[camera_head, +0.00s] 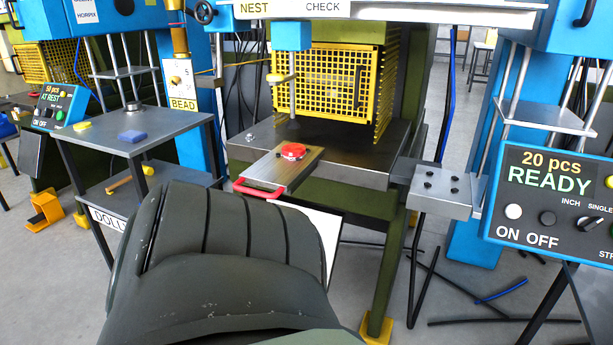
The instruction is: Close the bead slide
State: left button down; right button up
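The bead slide (292,176) is a flat metal plate with a red handle (258,189) on its front end. It sticks out of the press bed (345,158) towards the front left. A red round piece (292,151) lies on its rear part, near the bed's front edge. A yellow BEAD label (183,104) is on the dial plate left of the press. A large dark grey part of my own body fills the lower left and middle, just in front of the handle. Neither gripper shows.
A yellow mesh guard (330,78) stands behind the bed. A grey side table (150,122) with blue and yellow blocks is at left. A grey box with black knobs (440,190) and a READY panel (555,200) are at right. Dark cables lie on the floor at right.

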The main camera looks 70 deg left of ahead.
aim_at(275, 171)
jog(key=u, duration=2.65)
jog(key=i+l+u, duration=0.2)
jog(key=i+l, duration=0.05)
jog(key=l, duration=0.05)
